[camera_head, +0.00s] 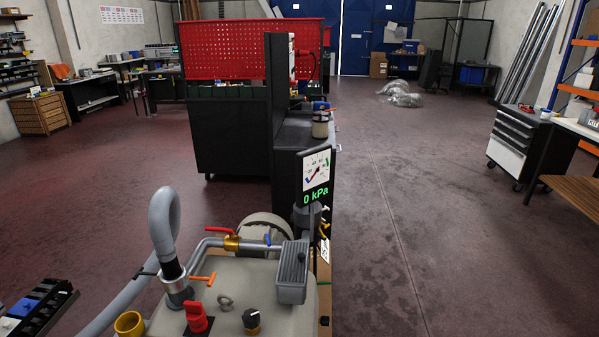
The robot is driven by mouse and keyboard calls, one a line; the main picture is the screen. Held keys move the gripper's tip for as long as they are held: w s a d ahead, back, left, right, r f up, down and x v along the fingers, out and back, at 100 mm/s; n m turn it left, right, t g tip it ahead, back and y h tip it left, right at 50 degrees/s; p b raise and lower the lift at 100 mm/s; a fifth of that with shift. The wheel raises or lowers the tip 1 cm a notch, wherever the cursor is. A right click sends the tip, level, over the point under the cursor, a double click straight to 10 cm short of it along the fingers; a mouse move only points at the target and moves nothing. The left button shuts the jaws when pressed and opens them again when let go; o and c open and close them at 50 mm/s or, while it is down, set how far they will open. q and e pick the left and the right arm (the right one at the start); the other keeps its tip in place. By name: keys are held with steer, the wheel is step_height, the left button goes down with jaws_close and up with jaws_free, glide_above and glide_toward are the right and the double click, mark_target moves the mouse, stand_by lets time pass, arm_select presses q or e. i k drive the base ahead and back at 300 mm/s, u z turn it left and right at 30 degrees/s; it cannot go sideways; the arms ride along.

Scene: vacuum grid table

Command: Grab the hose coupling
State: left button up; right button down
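The hose coupling (177,289) is a silvery metal collar with a black cuff above it. It stands nearly upright at the left side of the grey tank top (240,300). A black lever sticks out to its left and an orange lever (203,278) to its right. A thick grey hose (163,217) rises from the cuff and bends over in a loop. I cannot tell how the coupling's lower end is seated. Neither of my grippers is in view.
Near the coupling are a yellow cup-shaped fitting (129,322), a red knob (196,318), a black knob (251,320) and a pipe with a brass valve (232,243). A gauge (316,175) reads 0 kPa. A black rack (38,308) is at lower left. Open floor lies right.

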mark_target(166, 251)
steer(key=z, duration=0.5)
steer(key=k, duration=1)
steer(key=u, duration=0.6)
steer(key=i, duration=0.7)
steer(key=u, duration=0.25)
